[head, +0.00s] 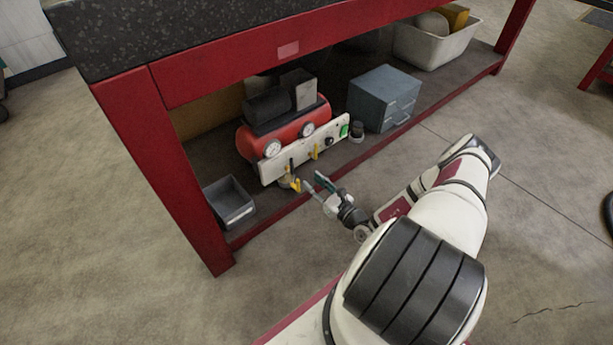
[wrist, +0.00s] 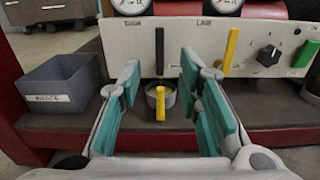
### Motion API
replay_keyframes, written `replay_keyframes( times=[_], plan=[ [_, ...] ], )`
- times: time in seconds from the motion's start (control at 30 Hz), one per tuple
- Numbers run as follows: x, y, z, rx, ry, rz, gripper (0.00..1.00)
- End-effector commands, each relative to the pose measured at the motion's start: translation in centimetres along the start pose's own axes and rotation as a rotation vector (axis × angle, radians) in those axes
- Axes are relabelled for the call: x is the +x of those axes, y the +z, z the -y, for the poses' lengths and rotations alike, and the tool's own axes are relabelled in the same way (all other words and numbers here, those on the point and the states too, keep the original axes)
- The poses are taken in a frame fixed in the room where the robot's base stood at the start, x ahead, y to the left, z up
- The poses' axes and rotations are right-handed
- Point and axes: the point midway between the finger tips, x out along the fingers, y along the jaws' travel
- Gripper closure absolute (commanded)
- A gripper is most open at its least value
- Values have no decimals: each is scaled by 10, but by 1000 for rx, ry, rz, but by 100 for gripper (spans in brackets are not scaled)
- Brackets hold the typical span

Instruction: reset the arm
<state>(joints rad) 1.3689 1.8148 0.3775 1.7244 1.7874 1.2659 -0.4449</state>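My gripper (head: 308,186) reaches from my white arm toward the lower shelf of the red workbench. In the wrist view my gripper (wrist: 160,95) is open, its two teal-padded fingers apart. Between and beyond the fingers is a small round grey cup (wrist: 152,97) with a yellow handle-like piece (wrist: 160,104) in it. I see no contact between the fingers and it. Behind stands a pale panel (wrist: 265,38) with a black lever (wrist: 159,50) and a yellow lever (wrist: 230,50), both upright.
A grey bin (head: 230,203) stands left on the shelf. A red compressor (head: 284,125) with gauges sits behind the panel. A blue-grey drawer box (head: 383,97) and a white tub (head: 437,42) stand to the right. The red bench leg (head: 178,185) is at left. Floor in front is open.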

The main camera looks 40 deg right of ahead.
Motion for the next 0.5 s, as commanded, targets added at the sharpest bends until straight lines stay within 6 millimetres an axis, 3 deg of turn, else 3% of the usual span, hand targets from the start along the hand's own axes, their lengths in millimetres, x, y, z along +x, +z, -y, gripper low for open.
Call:
replay_keyframes(
  times=[0.5],
  plan=[
    [-9, 0, 0, 0, 0, 0, 68]
  ],
)
